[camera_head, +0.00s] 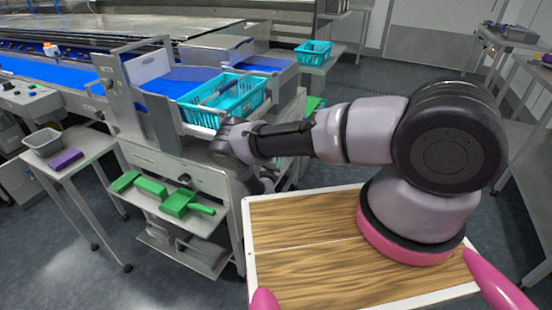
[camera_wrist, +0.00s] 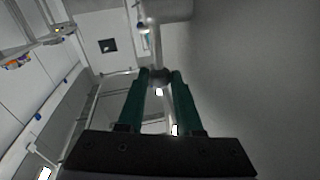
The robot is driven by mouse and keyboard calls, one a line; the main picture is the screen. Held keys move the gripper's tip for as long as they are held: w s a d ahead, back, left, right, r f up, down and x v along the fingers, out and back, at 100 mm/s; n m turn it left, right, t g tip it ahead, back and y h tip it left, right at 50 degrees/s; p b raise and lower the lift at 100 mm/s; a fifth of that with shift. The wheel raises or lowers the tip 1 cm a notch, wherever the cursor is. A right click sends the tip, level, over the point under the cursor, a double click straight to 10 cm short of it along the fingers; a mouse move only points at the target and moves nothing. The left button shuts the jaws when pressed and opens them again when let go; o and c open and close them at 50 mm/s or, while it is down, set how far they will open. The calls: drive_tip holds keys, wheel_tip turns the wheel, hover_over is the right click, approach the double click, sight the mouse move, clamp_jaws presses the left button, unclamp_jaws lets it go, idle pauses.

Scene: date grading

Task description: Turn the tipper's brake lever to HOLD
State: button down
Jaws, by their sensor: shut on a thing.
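In the head view my arm reaches left to the side of the tipper (camera_head: 170,165), and my wrist and arm hide the lever and the fingers. A turquoise crate (camera_head: 256,99) rests on the tipper's tilted top. No HOLD mark can be read in either view, so the lever's setting cannot be told.
Green tools (camera_head: 180,204) lie on a shelf at the tipper's front. A side table (camera_head: 90,150) at left holds a grey tray (camera_head: 43,142) and a purple block (camera_head: 66,160). Another turquoise crate (camera_head: 313,53) stands behind.

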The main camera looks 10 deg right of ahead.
drive_tip(key=c, duration=0.9)
unclamp_jaws()
drive_tip(key=shift+o, duration=0.2)
drive_tip(key=v, duration=1)
drive_tip(key=shift+s+a, duration=0.15)
drive_tip(key=shift+s, duration=0.25)
